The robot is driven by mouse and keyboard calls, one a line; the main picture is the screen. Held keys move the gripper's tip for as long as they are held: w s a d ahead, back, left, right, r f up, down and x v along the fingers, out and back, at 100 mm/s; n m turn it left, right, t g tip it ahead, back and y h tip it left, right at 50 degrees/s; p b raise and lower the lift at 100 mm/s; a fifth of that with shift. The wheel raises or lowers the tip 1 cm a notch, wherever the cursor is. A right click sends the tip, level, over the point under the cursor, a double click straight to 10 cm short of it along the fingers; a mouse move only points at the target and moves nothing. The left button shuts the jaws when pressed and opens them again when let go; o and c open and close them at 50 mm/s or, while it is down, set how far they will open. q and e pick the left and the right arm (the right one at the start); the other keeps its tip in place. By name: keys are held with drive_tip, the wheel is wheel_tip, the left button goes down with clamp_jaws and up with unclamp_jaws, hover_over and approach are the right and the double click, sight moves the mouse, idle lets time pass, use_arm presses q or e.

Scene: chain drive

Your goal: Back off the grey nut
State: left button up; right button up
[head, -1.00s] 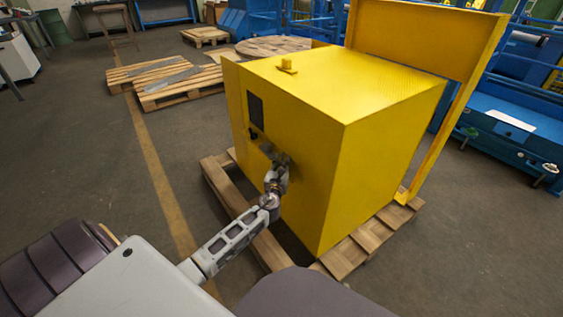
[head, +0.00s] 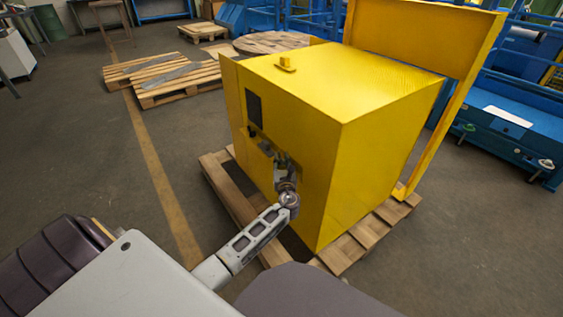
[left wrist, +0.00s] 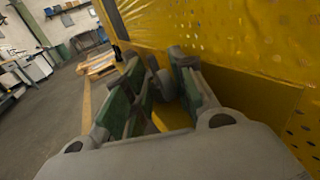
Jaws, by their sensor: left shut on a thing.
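The yellow machine housing (head: 385,125) stands on a wooden pallet. My left gripper (head: 281,162) is at its front face, beside a small opening with dark fittings (head: 265,148). In the left wrist view, the fingers of the left gripper (left wrist: 160,90) stand close to the yellow sheet metal. A small grey rounded part, which looks like the grey nut (left wrist: 164,84), shows between the fingers, and they are shut on it. In the head view the nut is hidden by the gripper. My right gripper is not in view.
The wooden pallet (head: 228,192) sticks out under the housing. A yellow upright frame (head: 455,115) stands at its right. More pallets (head: 165,85) lie on the floor behind left. A dark panel (head: 254,108) and a black knob are above the gripper.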

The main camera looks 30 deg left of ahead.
use_arm(q)
drive_tip(key=o, duration=0.7)
drive_tip(key=shift+o, duration=0.2)
drive_tip(key=shift+a+m+t+h, duration=0.1)
drive_tip(key=shift+m+t+h, duration=0.3)
drive_tip(key=shift+h, duration=0.1)
